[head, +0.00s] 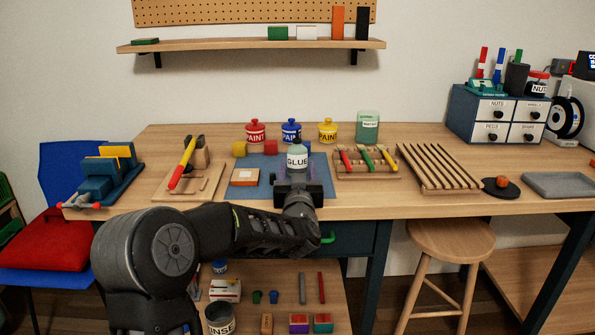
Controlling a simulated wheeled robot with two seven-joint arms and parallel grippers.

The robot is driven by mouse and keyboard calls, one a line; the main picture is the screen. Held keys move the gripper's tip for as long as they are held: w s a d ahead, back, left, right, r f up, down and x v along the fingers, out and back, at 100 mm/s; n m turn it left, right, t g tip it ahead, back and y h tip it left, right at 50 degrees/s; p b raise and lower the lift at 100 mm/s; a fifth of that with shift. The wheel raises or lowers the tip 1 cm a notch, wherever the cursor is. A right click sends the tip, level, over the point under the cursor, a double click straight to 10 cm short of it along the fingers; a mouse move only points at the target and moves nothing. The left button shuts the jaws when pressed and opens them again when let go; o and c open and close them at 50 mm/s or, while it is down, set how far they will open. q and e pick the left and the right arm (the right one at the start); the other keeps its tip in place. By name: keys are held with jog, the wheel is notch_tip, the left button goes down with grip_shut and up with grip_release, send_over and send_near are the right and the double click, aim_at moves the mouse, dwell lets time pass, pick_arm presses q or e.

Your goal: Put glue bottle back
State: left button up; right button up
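The glue bottle (297,157), pale with a white GLUE label, stands upright over the blue mat (262,162) at the middle of the table. My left gripper (298,178) reaches in from the front, directly before the bottle, and its dark body hides the bottle's lower part. Its fingers point toward the bottle's lower sides. I cannot tell whether they touch it or whether the bottle rests on the mat. My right gripper is not in view.
Red (255,133), blue (291,131) and yellow (327,131) paint pots and a green jar (367,127) line the back. A tool rack (367,161) stands right of the mat, a slatted rack (437,167) beyond it. A wall shelf (220,45) hangs above.

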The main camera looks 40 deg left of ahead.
pick_arm(q)
jog(key=shift+r, duration=0.15)
jog(key=v, duration=1.2)
dwell(0.4)
